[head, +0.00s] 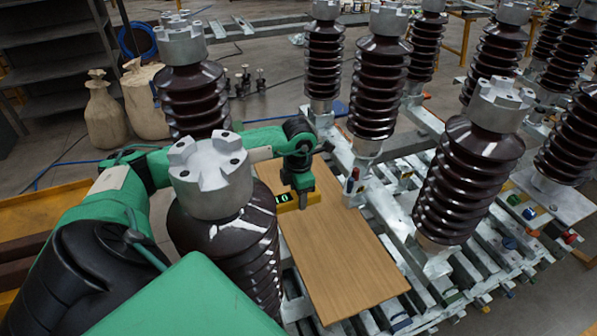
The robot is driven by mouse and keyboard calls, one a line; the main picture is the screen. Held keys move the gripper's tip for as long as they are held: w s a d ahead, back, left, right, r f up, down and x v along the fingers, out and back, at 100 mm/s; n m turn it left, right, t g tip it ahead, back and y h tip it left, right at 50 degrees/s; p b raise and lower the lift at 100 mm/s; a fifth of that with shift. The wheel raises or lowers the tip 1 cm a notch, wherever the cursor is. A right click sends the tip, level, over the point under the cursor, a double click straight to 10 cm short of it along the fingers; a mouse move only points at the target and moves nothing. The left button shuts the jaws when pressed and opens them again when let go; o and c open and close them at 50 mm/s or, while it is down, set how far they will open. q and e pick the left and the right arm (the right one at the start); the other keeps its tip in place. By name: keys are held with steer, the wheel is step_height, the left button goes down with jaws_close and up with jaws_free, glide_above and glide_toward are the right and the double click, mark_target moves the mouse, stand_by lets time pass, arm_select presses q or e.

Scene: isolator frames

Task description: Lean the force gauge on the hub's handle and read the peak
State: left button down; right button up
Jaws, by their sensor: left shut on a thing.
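The force gauge (312,198) is a small yellow box with a lit green display on a dark face. Its left end is hidden behind the near insulator; the visible digits look like 10. My left gripper (303,187) is shut on it from above, over the far part of a wooden board. A small upright part with a red tip (355,173) stands just right of the gauge, apart from it in the picture; I cannot tell whether it is the hub's handle. My right gripper is not in view.
A brown ribbed insulator with a grey metal cap (212,196) stands close in front of my left forearm. More insulators (466,165) stand right and behind on a metal frame. The wooden board (340,262) is bare towards the front. Tan sacks (105,115) stand at the left.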

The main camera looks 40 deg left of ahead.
arm_select(q)
step_height(320, 180, down, 8)
steer(key=s+a+b, duration=0.1)
steer(key=s+b, duration=0.1)
steer(key=b, duration=0.4)
steer(key=shift+s+b, duration=0.15)
steer(key=shift+b, duration=0.15)
steer(key=shift+a, duration=0.15)
stand_by(0.4)
steer(key=shift+s+a, duration=0.25)
steer(key=shift+s, duration=0.35)
stand_by(0.5)
steer(key=shift+s+a, duration=0.2)
steer(key=shift+s, duration=0.15)
stand_by(0.3)
stand_by(0.4)
steer(key=shift+w+d+b, duration=0.25)
steer(key=shift+w+d, duration=0.1)
steer(key=shift+w, duration=0.3)
steer(key=shift+w+d+b, duration=0.3)
steer(key=shift+w+d, duration=0.05)
steer(key=shift+w, duration=0.35)
steer(key=shift+w+d+b, duration=0.25)
steer(key=shift+w+d, duration=0.1)
steer(key=shift+w, duration=0.3)
steer(key=shift+r, duration=0.1)
